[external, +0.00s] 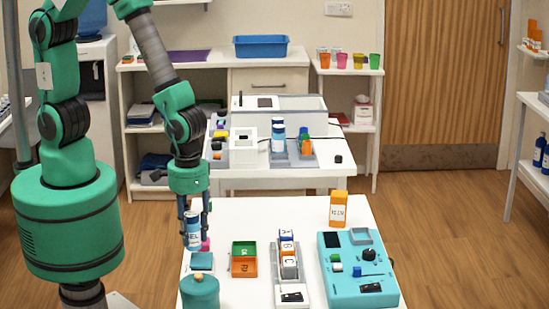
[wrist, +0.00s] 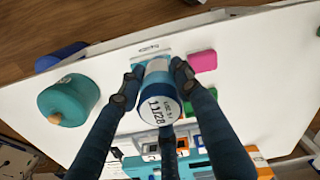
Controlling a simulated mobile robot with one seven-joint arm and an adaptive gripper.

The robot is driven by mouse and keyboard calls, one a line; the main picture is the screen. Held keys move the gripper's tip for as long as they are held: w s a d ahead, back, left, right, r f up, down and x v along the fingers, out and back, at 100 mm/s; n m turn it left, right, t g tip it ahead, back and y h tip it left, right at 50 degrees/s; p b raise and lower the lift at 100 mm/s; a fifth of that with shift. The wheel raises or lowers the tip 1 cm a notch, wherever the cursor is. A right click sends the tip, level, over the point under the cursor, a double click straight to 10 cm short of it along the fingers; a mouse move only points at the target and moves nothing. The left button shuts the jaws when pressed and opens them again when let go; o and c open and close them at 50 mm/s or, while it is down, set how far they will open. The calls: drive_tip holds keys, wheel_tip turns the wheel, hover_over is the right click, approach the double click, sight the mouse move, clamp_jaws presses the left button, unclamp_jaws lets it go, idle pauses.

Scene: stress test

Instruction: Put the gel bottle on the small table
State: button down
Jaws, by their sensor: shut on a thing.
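The gel bottle (external: 193,231), white and blue with "GEL" lettering, is upright at the left edge of the near white table (external: 218,215). My gripper (external: 195,208) points down and is shut around the bottle. In the wrist view the bottle's round top (wrist: 160,106), marked "11/28", sits between my fingers (wrist: 156,80). I cannot tell whether its base touches the tabletop. A second white table (external: 222,182) stands behind the near one. I cannot tell which table is the small one.
A teal pot (external: 200,292) and a pink block (wrist: 202,61) are close to the bottle. Green and orange trays (external: 243,266), a lettered block rack (external: 289,262), an orange box (external: 338,210) and a teal device (external: 358,285) stand to the right. The back table holds another bottle (external: 277,137).

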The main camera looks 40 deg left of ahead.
drive_tip(key=w+a+r+n+p, duration=0.1)
drive_tip(key=w+r, duration=0.1)
drive_tip(key=w, duration=0.8)
drive_tip(key=w+a+r+p, duration=0.1)
drive_tip(key=w+r, duration=0.2)
drive_tip(key=w, duration=0.6)
drive_tip(key=shift+n, duration=0.8)
drive_tip(key=w+a+r+p, duration=0.1)
drive_tip(key=w+a+r, duration=0.1)
drive_tip(key=w+a, duration=0.5)
drive_tip(key=w+a+r+p, duration=0.2)
drive_tip(key=w+a, duration=0.6)
drive_tip(key=w, duration=0.4)
drive_tip(key=w+a+r+p, duration=0.1)
drive_tip(key=w+a+r, duration=0.3)
drive_tip(key=w+a, duration=0.3)
drive_tip(key=shift+w+a+r, duration=0.1)
drive_tip(key=shift+w+a, duration=0.05)
drive_tip(key=shift+w, duration=1.1)
drive_tip(key=w+a+r+p, duration=0.1)
drive_tip(key=w+a, duration=0.3)
drive_tip(key=a, duration=0.6)
drive_tip(key=w+a+r+p, duration=0.1)
drive_tip(key=w+a+r, duration=0.2)
drive_tip(key=a, duration=0.7)
drive_tip(key=shift+w+r+n, duration=0.3)
drive_tip(key=shift+w+n, duration=0.1)
drive_tip(key=shift+w, duration=0.05)
drive_tip(key=shift+d+f, duration=0.1)
drive_tip(key=shift+f, duration=0.05)
